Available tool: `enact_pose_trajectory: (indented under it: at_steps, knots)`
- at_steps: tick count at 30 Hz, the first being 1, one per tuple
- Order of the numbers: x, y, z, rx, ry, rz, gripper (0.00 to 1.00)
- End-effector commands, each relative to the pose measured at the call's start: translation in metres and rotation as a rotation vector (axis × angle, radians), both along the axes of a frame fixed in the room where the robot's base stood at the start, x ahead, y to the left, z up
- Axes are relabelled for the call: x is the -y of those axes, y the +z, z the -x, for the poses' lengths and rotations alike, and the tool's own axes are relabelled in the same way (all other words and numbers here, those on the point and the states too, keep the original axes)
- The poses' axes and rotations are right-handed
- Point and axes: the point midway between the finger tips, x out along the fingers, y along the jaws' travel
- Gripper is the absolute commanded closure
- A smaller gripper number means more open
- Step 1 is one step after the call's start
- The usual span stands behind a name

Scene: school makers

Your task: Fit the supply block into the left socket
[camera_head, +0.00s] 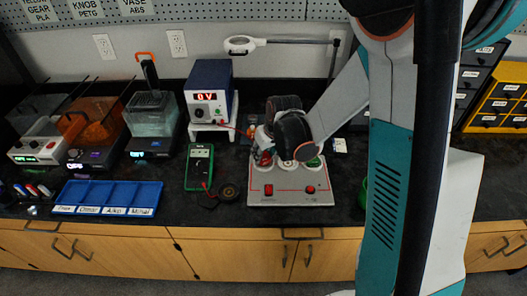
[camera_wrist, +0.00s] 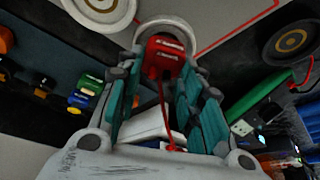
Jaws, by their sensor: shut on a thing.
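The supply block is red with a small white label and shows between my fingertips in the wrist view (camera_wrist: 164,58). My gripper (camera_wrist: 160,78) has its teal fingers shut on it. A red lead hangs from the block toward the palm. The pale board (camera_head: 290,192) lies on the bench in the head view, with red lines and round white-rimmed sockets along its back. My gripper is over the board's back left, where red shows at the left socket (camera_head: 264,160). A white rim curves behind the block in the wrist view; I cannot tell whether the block is seated or just above.
A green multimeter (camera_head: 199,167) and a dark round disc (camera_head: 229,194) lie left of the board. A power supply (camera_head: 210,95) reading 0 V stands behind. A blue tray (camera_head: 108,197) is farther left. A lamp arm (camera_head: 285,41) reaches over the back.

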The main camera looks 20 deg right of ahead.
Motion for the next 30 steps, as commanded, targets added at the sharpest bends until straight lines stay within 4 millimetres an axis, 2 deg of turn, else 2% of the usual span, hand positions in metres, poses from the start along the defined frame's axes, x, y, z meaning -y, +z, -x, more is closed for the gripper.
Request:
enact_pose_trajectory:
  at_steps: [21, 22, 23, 30]
  knots:
    - [0.000, -0.013, 0.000, 0.000, 0.000, 0.000, 0.88]
    - [0.000, -0.012, 0.000, 0.000, 0.000, 0.000, 0.61]
    - [0.000, -0.012, 0.000, 0.000, 0.000, 0.000, 0.58]
    - [0.000, -0.012, 0.000, 0.000, 0.000, 0.000, 0.58]
